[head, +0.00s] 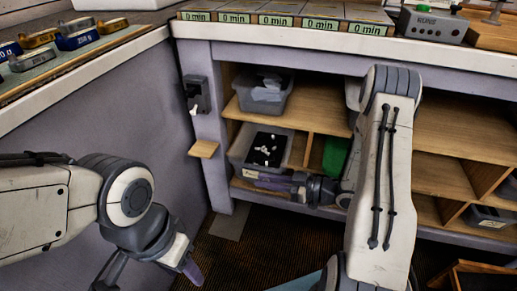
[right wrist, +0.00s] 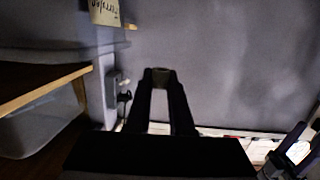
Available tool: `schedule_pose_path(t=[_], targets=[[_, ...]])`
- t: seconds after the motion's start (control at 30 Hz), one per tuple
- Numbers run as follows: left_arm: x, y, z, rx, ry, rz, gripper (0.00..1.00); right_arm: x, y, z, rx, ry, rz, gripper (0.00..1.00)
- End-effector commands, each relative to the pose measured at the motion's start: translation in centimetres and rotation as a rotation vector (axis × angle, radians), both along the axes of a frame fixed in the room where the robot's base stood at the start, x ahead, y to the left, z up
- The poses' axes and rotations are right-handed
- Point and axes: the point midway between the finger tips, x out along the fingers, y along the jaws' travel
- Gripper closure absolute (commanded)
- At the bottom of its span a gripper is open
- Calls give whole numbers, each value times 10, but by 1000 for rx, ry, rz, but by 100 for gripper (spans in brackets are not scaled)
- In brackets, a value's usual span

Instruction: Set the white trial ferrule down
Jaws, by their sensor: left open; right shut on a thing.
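My right gripper (head: 262,180) reaches left in front of the lower shelf in the head view. In the right wrist view its two dark fingers (right wrist: 161,82) are closed on a small short piece (right wrist: 161,74), which fits the trial ferrule. It looks dull olive-grey in the shade, so its white colour cannot be confirmed. In the head view the fingers hide it. Several small white pieces (head: 264,149) lie on a black surface in the grey bin (head: 238,150) just behind the gripper. My left gripper (head: 150,275) is open at the lower left, partly cut off by the frame.
Another grey bin (head: 262,96) stands on the upper shelf (head: 310,108). A small wooden ledge (head: 203,149) sticks out from the left post. A paper label (right wrist: 105,12) hangs at the top of the right wrist view. The bench top (head: 330,40) overhangs the shelves.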

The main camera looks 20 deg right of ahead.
Motion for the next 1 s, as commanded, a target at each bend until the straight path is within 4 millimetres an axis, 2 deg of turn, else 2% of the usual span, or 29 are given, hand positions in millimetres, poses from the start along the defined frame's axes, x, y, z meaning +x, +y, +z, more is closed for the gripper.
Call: schedule_pose_path(t=[0.1, 0.23, 0.4, 0.5, 0.67, 0.83, 1.0], targets=[[0, 0, 6, 0, 0, 0, 50, 22, 2, 9, 1, 1, -101, 100], [0, 0, 13, 0, 0, 0, 50, 55, -7, 20, 1, 1, -301, 100], [0, 0, 22, 0, 0, 0, 50, 87, -31, 33, 0, 0, -600, 100], [0, 0, 28, 0, 0, 0, 50, 96, -49, 42, 0, 0, -776, 100], [0, 0, 36, 0, 0, 0, 50, 92, -82, 59, 1, -1, -1055, 100], [0, 0, 43, 0, 0, 0, 50, 72, -112, 78, 2, -3, -1306, 100], [0, 0, 46, 0, 0, 0, 50, 52, -129, 91, 3, -2, -1462, 100]])
